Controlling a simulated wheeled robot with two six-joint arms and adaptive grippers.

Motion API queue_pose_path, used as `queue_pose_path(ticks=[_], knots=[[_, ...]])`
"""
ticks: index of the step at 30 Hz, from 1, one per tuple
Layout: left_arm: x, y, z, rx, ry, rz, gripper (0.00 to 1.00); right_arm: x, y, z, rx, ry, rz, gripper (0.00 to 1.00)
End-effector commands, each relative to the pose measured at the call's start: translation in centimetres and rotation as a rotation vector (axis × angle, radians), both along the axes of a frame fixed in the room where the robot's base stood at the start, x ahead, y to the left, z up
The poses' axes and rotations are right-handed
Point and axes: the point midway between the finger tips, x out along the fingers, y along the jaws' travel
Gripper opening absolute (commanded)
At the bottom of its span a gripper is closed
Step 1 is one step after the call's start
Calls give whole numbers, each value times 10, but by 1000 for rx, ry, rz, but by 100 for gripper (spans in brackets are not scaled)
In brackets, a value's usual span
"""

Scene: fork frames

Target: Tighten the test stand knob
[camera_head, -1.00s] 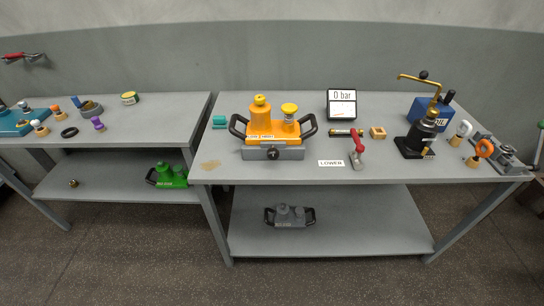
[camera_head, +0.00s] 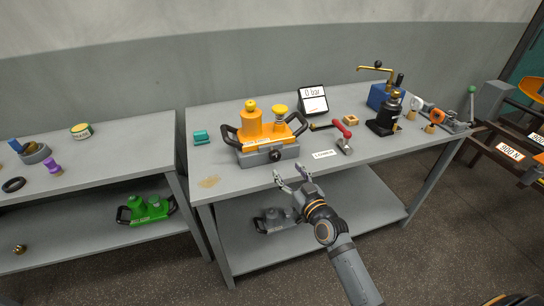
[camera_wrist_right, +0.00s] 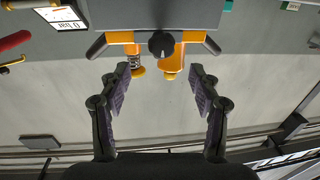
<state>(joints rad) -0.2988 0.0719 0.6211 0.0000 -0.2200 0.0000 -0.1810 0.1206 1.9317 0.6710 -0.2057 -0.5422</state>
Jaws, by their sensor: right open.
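The test stand is a grey base (camera_head: 262,159) on the bench with an orange two-post body (camera_head: 264,127) and black side handles. The knob also shows at the top middle of the right wrist view (camera_wrist_right: 161,44), which is upside down. My right gripper (camera_head: 288,171) is open and empty, in front of the bench edge and apart from the knob. In the wrist view the knob lies between and beyond its fingertips (camera_wrist_right: 160,76). My left gripper is not in view.
A "0 bar" display (camera_head: 314,100) stands behind. A LOWER label (camera_head: 324,155), a red-handled lever (camera_head: 342,134) and a black pump (camera_head: 384,116) are to the right. A teal item (camera_head: 201,137) sits left. A green unit (camera_head: 146,208) is on the lower left shelf.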

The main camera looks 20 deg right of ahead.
Motion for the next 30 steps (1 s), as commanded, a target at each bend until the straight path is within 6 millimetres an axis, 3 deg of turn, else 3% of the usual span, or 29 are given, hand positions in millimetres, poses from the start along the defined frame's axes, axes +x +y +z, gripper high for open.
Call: queue_pose_path(ticks=[9,13,25,30], knots=[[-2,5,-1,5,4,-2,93,66,10,1,3,-1,0,63],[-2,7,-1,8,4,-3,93,84,13,0,2,0,0,63],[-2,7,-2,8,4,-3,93,95,15,0,1,1,0,63],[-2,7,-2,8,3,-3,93,95,15,0,1,1,0,40]])
